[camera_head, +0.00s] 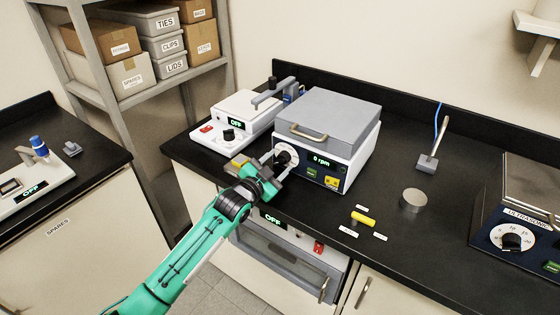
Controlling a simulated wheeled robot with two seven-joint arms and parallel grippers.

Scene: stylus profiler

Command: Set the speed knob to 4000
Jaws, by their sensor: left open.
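The grey-lidded, white-bodied device (345,127) stands on the black bench, with its lid down. Its dark front panel carries a lit display (321,161) reading "0 rpm". A black speed knob (284,158) on a white dial is at the left of that panel. The knob's setting is too small and partly covered to read. My left gripper (271,164) is open right in front of the knob, its fingers pointing at the dial. I cannot tell whether the fingers touch the knob. My right gripper is not in view.
A white instrument (237,119) with an "OFF" display stands close on the left. A green button (312,170) and yellow label sit right of the dial. A yellow cylinder (363,218), metal cylinder (414,200) and ultrasonic unit (512,241) are to the right. An oven (290,258) is below.

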